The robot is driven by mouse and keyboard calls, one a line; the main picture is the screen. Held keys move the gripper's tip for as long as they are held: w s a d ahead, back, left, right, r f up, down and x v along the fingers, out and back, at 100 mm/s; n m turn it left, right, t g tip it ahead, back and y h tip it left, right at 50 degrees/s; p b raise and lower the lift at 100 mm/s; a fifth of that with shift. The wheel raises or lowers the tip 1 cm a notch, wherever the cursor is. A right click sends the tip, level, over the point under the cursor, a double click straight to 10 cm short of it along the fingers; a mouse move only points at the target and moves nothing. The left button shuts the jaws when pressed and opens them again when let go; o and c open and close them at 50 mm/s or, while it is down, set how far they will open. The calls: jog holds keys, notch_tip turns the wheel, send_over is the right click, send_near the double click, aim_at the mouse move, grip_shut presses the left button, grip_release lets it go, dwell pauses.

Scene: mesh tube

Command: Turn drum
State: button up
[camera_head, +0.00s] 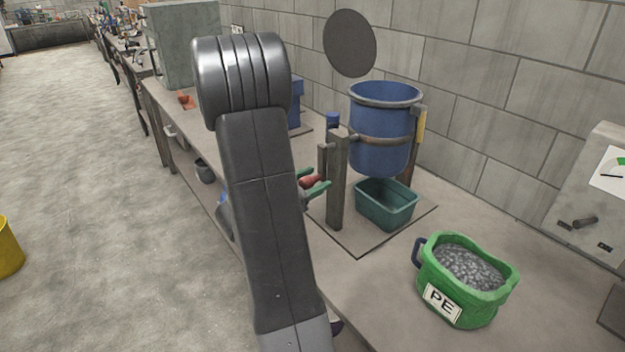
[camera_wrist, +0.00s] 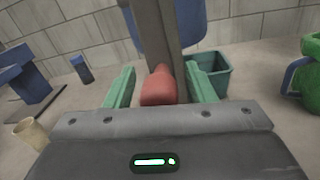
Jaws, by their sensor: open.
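The blue drum (camera_head: 384,130) hangs upright between grey posts above a teal bin, with a metal band around it. A grey post (camera_head: 338,180) stands in front of it on the left. In the wrist view, a red handle (camera_wrist: 158,88) lies between the two green fingers of my gripper (camera_wrist: 157,84). My gripper is open, with gaps visible on both sides of the handle. In the head view, my arm hides part of my gripper (camera_head: 318,187), whose green fingers show beside the red handle (camera_head: 309,182). The drum is partly hidden behind the post in the wrist view (camera_wrist: 190,25).
The teal bin (camera_head: 385,204) stands beneath the drum. A green basket (camera_head: 468,280) of grey pellets, labelled PE, stands to the right on the workbench (camera_head: 400,262). A round grey disc (camera_head: 350,43) is above the drum. A grey control box (camera_head: 597,200) is at the far right.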

grip_shut()
jog(key=shift+f, duration=0.1)
jog(key=b, duration=0.1)
jog(key=m+b, duration=0.1)
jog(key=b, duration=0.1)
jog(key=shift+w+a+f, duration=0.15)
jog(key=shift+w+a, duration=0.15)
jog(key=shift+w, duration=0.1)
jog(key=w+a+r+m+h+b, duration=0.1)
jog(key=w+a+r+m+b, duration=0.4)
jog(key=m+b, duration=1.35)
notch_tip(320, 180, up, 8)
jog(key=s+d+m+g+b, duration=0.1)
jog(key=d+m+b, duration=0.1)
jog(key=m+b, duration=0.6)
jog(key=b, duration=0.3)
jog(key=shift+s+d+m+h, duration=0.25)
jog(key=shift+m+h, duration=0.1)
jog(key=shift+h, duration=0.05)
